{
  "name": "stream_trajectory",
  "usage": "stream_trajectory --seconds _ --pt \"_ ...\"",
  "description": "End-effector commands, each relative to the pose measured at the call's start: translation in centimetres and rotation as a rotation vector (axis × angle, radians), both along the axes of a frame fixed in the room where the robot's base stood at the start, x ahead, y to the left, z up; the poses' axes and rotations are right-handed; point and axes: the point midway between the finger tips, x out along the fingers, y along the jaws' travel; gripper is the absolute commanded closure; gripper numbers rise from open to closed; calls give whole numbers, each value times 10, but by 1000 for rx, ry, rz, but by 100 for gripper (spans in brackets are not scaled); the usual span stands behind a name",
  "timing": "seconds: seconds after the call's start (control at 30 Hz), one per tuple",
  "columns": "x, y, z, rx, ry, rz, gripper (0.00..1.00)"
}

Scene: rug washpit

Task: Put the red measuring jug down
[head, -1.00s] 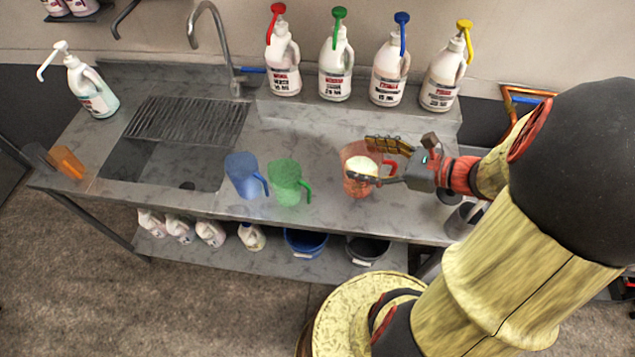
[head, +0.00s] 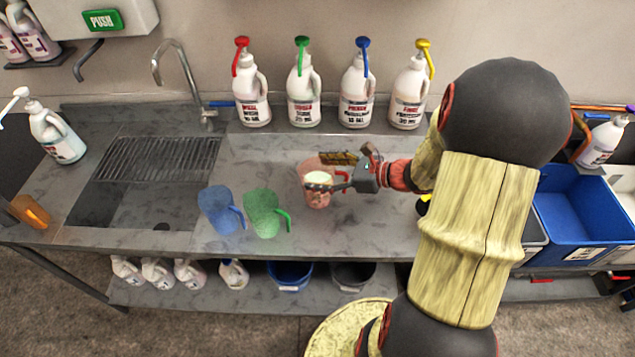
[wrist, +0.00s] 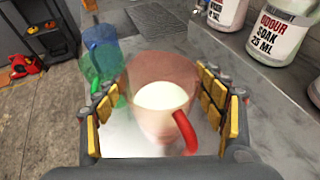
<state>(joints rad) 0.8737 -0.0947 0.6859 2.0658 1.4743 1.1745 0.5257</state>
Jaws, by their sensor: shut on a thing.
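The red measuring jug (head: 311,168) is see-through and holds a pale, whitish content. It is upright over the right part of the steel bench (head: 390,225). My gripper (head: 334,173) has its fingers on both sides of the jug and is shut on it. In the wrist view the red jug (wrist: 150,72) stands between the padded fingers (wrist: 158,105), with its red handle towards the lower right. Whether its base touches the bench cannot be told.
A blue jug (head: 219,208) and a green jug (head: 262,212) stand left of the red one, near the front edge. Several white pump bottles (head: 304,95) line the back. The sink (head: 150,205) is at left. A blue bin (head: 575,215) stands at right. Bench in front of the jug is clear.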

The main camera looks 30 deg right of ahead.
Motion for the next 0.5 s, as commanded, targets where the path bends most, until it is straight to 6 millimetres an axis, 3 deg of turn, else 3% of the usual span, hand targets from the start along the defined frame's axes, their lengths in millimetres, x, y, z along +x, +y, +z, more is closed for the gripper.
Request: stream_trajectory --seconds 0.37,0.5 --pt "20 -3 -24 0 0 1 91" --pt "20 -3 -45 2 1 -1 91"
